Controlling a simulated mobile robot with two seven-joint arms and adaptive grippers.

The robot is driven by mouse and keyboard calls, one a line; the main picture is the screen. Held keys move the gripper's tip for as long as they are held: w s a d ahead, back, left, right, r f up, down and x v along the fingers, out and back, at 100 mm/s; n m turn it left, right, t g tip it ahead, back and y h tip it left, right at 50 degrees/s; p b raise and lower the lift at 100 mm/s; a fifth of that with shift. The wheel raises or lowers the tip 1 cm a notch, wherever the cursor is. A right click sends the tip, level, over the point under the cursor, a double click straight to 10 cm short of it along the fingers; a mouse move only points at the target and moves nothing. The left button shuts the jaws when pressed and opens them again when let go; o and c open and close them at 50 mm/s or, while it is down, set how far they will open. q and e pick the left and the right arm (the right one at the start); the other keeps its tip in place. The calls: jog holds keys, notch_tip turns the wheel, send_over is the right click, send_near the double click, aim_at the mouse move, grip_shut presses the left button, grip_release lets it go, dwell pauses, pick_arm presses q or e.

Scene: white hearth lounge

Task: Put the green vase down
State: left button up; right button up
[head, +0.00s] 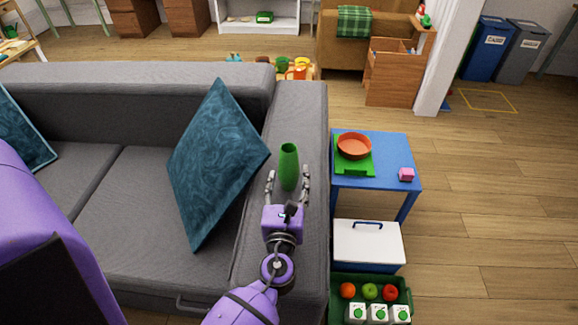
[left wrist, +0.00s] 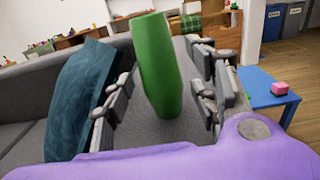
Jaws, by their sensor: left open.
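The green vase (head: 289,167) stands on the grey sofa armrest (head: 303,115), slightly tilted in the picture. My left gripper (head: 288,181) is open around it, with one finger on each side. In the left wrist view the vase (left wrist: 158,70) is between the open fingers of my left gripper (left wrist: 165,100), with gaps visible on both sides. Its base appears to rest on the grey fabric. My right gripper is not seen.
A teal cushion (head: 217,160) leans left of the gripper. Right of the armrest are a blue table (head: 378,176) with a red bowl (head: 354,146) and a pink block (head: 406,174), a white-lidded cooler (head: 367,243), and a green crate (head: 408,290) of fruit and cartons.

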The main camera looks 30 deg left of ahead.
aim_at(288, 172)
pick_arm(q)
jog(key=x, duration=0.5)
jog(key=shift+w+a+r+p, duration=0.15)
jog(key=shift+w+a+p, duration=0.1)
jog(key=shift+a+p, duration=0.1)
jog(key=c, duration=1.3)
